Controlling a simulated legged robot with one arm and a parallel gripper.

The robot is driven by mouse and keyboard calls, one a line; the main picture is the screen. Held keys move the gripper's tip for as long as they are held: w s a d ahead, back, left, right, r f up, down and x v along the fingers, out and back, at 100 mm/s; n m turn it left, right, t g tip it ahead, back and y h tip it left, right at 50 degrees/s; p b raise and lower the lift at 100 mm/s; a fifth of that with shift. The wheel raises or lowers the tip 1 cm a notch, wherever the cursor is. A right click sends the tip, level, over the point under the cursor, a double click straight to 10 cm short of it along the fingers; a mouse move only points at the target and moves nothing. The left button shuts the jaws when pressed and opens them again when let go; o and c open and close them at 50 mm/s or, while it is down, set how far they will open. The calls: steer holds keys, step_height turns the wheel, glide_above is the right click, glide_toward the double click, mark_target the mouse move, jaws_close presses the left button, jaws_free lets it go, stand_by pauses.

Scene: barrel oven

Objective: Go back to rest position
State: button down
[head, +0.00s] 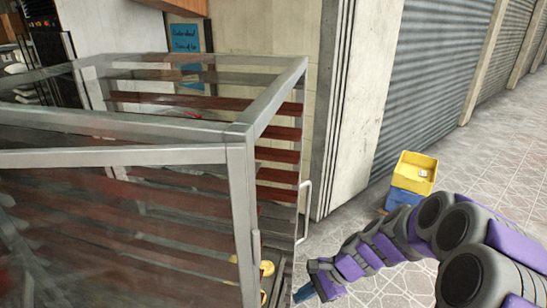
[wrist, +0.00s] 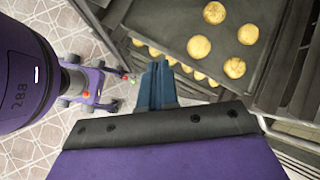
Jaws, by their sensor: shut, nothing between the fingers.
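My gripper (wrist: 155,88) is shut and empty in the wrist view, its blue fingers pressed together. In the head view its blue tip (head: 305,292) shows at the bottom, right of the glass-sided metal case. My arm reaches in from the lower right. In the wrist view a dark tray (wrist: 215,60) with several round golden buns (wrist: 235,68) lies beyond and to the right of the fingers. I cannot tell the exact gap between the fingers and the tray.
The metal-framed case (head: 240,170) with reddish-brown slats fills the left of the head view, a handle (head: 303,212) on its right side. A yellow crate (head: 415,172) sits on a blue one (head: 402,197) by the wall. Tiled floor (head: 480,160) is clear at right.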

steer(key=s+d+r+n+h+b, duration=0.1)
steer(key=s+n, duration=0.3)
steer(key=s, duration=0.5)
steer(key=s+d+r+n+g+h+b, duration=0.1)
steer(key=s+d+r+n+h, duration=0.3)
steer(key=s, duration=0.5)
steer(key=s+d+r+n+h+b, duration=0.2)
steer(key=s+n+h, duration=0.1)
steer(key=s, duration=0.6)
steer(key=shift+d+r+n, duration=0.15)
steer(key=shift+r+n, duration=0.1)
steer(key=shift+n, duration=0.65)
steer(key=shift+s+a, duration=0.1)
steer(key=shift+a, duration=0.2)
steer(key=shift+d, duration=0.1)
